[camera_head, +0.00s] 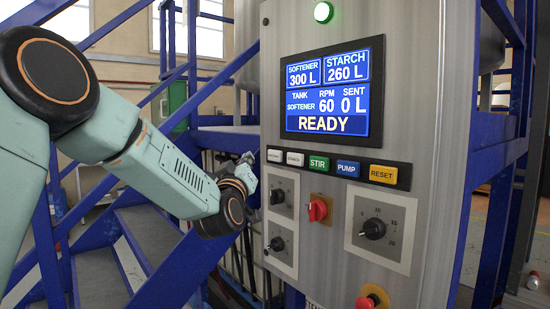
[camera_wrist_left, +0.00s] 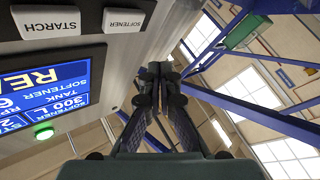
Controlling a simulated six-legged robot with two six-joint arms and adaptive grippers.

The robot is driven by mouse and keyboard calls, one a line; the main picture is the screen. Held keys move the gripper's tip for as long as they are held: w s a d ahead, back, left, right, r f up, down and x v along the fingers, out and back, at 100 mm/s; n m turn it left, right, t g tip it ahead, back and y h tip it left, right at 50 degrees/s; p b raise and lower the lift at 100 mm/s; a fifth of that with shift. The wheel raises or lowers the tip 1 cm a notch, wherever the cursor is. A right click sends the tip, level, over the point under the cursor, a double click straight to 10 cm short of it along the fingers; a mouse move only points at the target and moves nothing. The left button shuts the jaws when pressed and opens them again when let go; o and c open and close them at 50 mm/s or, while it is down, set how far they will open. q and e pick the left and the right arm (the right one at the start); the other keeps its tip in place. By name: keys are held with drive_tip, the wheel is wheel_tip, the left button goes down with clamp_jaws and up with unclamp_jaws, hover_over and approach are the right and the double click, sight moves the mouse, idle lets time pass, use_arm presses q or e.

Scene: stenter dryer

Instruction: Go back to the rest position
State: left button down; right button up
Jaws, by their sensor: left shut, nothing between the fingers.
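My left arm comes in from the left in the head view. Its gripper (camera_head: 248,168) is at the left edge of the control panel (camera_head: 430,110), beside the white buttons, and mostly hidden behind its wrist. In the left wrist view the left gripper (camera_wrist_left: 153,72) is shut, its fingertips together and nothing between them. The softener button (camera_wrist_left: 123,20) and starch button (camera_wrist_left: 48,22) are above and left of the fingertips there, apart from them. My right gripper is in neither view.
The screen (camera_head: 332,90) reads READY, with a lit green lamp (camera_head: 323,12) above. Knobs, a red switch (camera_head: 317,210) and a red stop button (camera_head: 371,298) are below the button row. Blue frame beams and stairs (camera_head: 150,235) stand left of the panel.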

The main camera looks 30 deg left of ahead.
use_arm(q)
drive_tip(key=s+d+f+m+g+h+b, duration=0.2)
drive_tip(key=s+d+f+g, duration=0.15)
drive_tip(key=f, duration=1.05)
drive_tip(key=s+d+f+m+g+h+b, duration=0.25)
drive_tip(key=s+d+f, duration=0.2)
drive_tip(key=f, duration=0.85)
drive_tip(key=s+d+f+m+g+h+b, duration=0.25)
drive_tip(key=d+f, duration=0.25)
drive_tip(key=f, duration=0.9)
drive_tip(key=s+d+f+g+b, duration=0.2)
drive_tip(key=s+f+g+b, duration=0.1)
drive_tip(key=s+f, duration=0.7)
drive_tip(key=s+d+f+m+g+b, duration=0.1)
drive_tip(key=s+f+g+b, duration=0.2)
drive_tip(key=s+f, duration=0.8)
drive_tip(key=s+d+f+m+g+b, duration=0.1)
drive_tip(key=s+f+g+b, duration=0.3)
drive_tip(key=s+f, duration=0.7)
drive_tip(key=s+d+g, duration=0.1)
drive_tip(key=s, duration=0.3)
drive_tip(key=shift+d+h, duration=0.3)
drive_tip(key=shift+s+g, duration=0.1)
drive_tip(key=shift+g, duration=0.15)
